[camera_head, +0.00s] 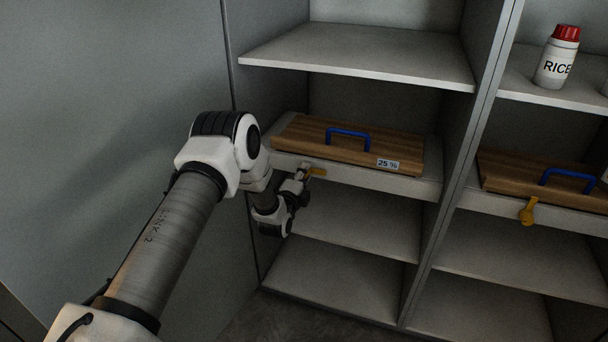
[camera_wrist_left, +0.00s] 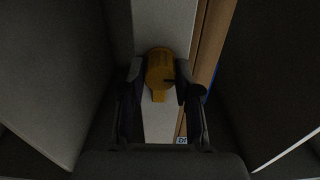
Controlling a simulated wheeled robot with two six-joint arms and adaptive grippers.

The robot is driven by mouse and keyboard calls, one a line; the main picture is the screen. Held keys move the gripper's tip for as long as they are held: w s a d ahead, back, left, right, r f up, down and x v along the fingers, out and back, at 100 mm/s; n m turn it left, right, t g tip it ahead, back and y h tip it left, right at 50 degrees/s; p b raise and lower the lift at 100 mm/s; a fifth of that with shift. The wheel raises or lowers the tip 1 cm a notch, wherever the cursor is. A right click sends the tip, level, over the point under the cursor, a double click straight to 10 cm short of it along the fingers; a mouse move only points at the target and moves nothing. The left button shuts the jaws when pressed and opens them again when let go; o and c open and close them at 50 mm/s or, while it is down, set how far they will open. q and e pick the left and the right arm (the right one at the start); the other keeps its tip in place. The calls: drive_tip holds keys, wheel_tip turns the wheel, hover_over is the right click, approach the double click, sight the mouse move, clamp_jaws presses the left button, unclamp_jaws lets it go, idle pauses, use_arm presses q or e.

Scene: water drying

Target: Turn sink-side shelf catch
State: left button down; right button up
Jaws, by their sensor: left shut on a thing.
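A yellow catch (camera_head: 317,171) sits on the front edge of the left-hand shelf, under a wooden board (camera_head: 300,135) with a blue handle and a "25 %" label. In the head view it points to the right, roughly level. My left gripper (camera_head: 303,176) is at this catch. In the left wrist view the catch (camera_wrist_left: 160,70) lies between the two fingers of my left gripper (camera_wrist_left: 162,88), which is shut on it. My right gripper is not in view.
Another wooden board (camera_head: 510,172) with a blue handle lies on the right-hand shelf (camera_head: 570,216). A white RICE bottle (camera_head: 555,62) with a red cap stands above it. An upright divider (camera_head: 459,150) separates the bays. The lower shelves (camera_head: 360,226) are empty.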

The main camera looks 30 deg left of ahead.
use_arm(q)
drive_tip(key=c, duration=0.8)
unclamp_jaws()
drive_tip(key=v, duration=1.2)
drive_tip(key=shift+f, duration=0.1)
